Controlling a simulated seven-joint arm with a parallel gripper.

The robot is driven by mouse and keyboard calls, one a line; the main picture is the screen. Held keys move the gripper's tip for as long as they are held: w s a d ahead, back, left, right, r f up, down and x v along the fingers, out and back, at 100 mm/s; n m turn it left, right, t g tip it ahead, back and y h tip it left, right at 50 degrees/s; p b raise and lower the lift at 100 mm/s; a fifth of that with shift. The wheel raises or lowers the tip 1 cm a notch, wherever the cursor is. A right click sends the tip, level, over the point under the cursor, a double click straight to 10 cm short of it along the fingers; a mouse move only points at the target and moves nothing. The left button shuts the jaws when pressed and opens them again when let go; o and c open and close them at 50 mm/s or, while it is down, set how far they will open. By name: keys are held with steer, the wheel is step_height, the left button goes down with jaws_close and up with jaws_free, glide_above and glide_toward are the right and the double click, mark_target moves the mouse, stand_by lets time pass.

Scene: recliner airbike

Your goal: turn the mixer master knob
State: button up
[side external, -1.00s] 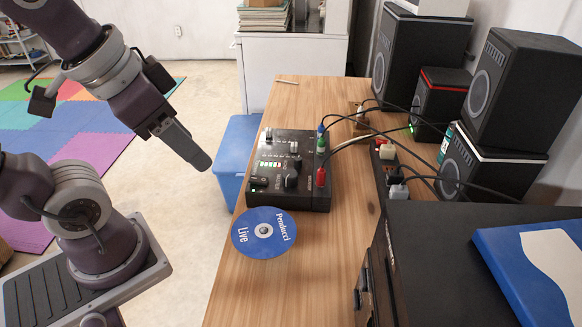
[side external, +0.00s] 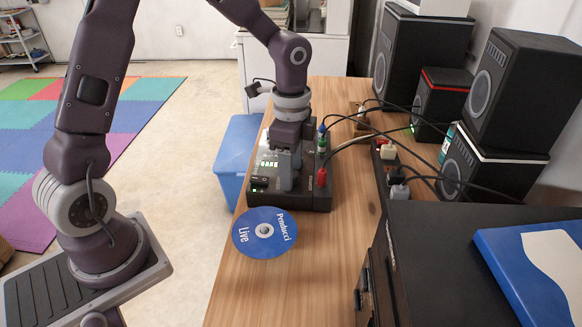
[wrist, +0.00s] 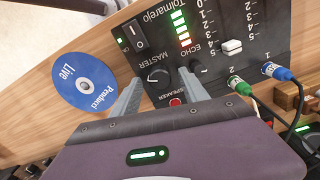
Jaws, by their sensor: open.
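The black mixer (side external: 316,196) sits on the wooden table, and its panel (wrist: 215,20) fills the top of the wrist view. The black master knob (wrist: 158,77) shows in the wrist view under the "MASTER" label; in the side view my gripper hides it. My gripper (side external: 286,187) points down over the mixer. In the wrist view (wrist: 160,76) its two grey fingers are open, with the knob between their tips in the picture and gaps on both sides. I cannot tell whether the tips are down to the knob's height.
A blue disc (side external: 262,247) lies in front of the mixer. Red (side external: 321,177), green and blue plugs with cables stand along the mixer's right side. A power strip (side external: 389,178) and speakers (side external: 445,98) are farther right.

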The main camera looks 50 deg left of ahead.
steer(key=shift+f, duration=0.15)
jaws_close()
steer(key=shift+n, duration=0.4)
steer(key=n, duration=0.8)
steer(key=shift+n, duration=0.4)
stand_by(0.4)
